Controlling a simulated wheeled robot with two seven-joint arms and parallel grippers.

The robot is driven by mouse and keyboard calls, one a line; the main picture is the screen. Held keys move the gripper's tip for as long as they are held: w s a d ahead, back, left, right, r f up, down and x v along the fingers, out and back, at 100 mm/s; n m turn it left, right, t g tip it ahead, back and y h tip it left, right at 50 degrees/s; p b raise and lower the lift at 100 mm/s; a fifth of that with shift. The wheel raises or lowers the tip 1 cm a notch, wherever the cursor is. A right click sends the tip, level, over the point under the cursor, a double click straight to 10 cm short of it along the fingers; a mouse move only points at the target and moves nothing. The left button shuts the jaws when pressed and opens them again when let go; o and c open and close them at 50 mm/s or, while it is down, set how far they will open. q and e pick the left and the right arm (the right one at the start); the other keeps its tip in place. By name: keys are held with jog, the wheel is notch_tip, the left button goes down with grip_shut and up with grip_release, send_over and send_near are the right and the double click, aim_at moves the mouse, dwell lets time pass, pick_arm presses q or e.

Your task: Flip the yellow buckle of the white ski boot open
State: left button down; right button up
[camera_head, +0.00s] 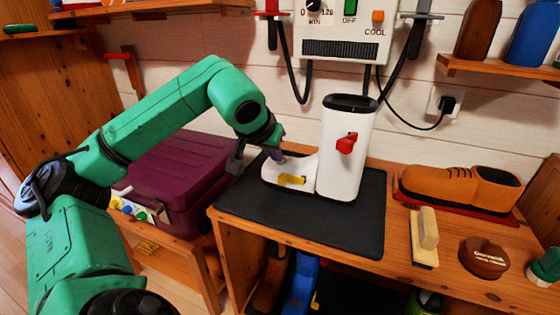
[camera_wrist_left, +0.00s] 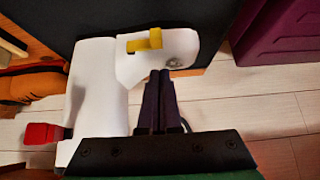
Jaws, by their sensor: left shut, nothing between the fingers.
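The white ski boot (camera_head: 340,165) stands upright on a black mat (camera_head: 350,225) on the wooden bench. Its yellow buckle (camera_head: 292,180) is on the side of the foot part, and it also shows in the left wrist view (camera_wrist_left: 145,41). I cannot tell for certain whether the yellow buckle is flipped open. A red buckle (camera_head: 347,143) sits higher on the shaft. My left gripper (camera_head: 279,157) is at the foot part, above and behind the yellow buckle. In the left wrist view its fingers (camera_wrist_left: 160,73) are together and empty, apart from the buckle. My right gripper is not in view.
A purple case (camera_head: 180,170) stands left of the bench. To the right are a brown shoe (camera_head: 450,188), a brush (camera_head: 425,238) and a round brown item (camera_head: 484,258). A wall dryer unit (camera_head: 345,30) with hanging hoses is behind the boot. The mat's front is clear.

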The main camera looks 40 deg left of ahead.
aim_at(286, 171)
pick_arm(q)
jog(key=b+x, duration=0.1)
jog(key=x, duration=0.8)
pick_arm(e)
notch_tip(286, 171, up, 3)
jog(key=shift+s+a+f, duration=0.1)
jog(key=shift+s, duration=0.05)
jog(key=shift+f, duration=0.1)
